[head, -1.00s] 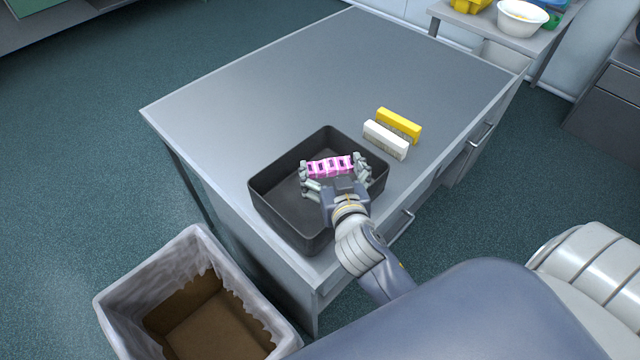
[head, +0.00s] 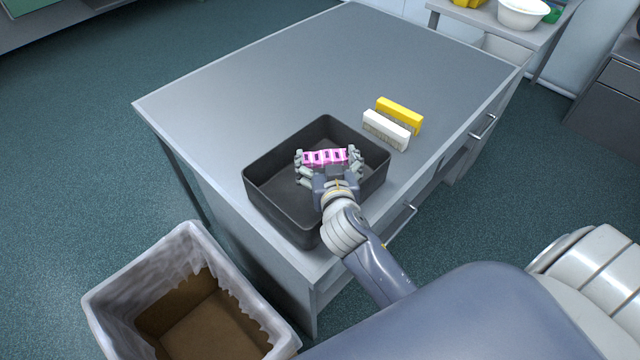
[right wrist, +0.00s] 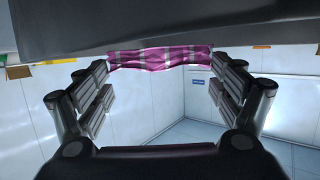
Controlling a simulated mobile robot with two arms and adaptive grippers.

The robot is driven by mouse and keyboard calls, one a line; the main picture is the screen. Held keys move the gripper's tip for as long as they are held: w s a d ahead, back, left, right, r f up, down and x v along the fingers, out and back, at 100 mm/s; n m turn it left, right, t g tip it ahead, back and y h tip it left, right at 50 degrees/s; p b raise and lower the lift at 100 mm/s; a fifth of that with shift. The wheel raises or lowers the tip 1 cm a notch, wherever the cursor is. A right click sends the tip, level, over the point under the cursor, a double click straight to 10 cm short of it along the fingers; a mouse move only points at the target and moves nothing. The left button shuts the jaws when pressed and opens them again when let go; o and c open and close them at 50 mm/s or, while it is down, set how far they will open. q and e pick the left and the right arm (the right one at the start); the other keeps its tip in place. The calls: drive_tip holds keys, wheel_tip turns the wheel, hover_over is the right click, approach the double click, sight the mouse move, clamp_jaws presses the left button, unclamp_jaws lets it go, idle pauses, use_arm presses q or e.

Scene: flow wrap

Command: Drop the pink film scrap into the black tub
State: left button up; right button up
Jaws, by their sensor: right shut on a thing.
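The scrap also shows in the right wrist view (right wrist: 160,58), stretched across between the two fingers, with a dark surface along the top of that view. My right gripper is shut on the scrap. The tub stands on the near corner of the grey table, and no other thing shows in it. My left gripper is not in view.
A white brush-like block (head: 386,130) and a yellow one (head: 400,114) lie right of the tub. A lined bin (head: 100,310) stands on the floor at lower left. A white bowl (head: 522,14) sits on a far side table. The grey table's (head: 270,85) far part is clear.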

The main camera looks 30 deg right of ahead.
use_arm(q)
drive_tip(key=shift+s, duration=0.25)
use_arm(e)
drive_tip(key=o, duration=0.7)
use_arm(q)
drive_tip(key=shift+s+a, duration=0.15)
use_arm(e)
drive_tip(key=v, duration=1.2)
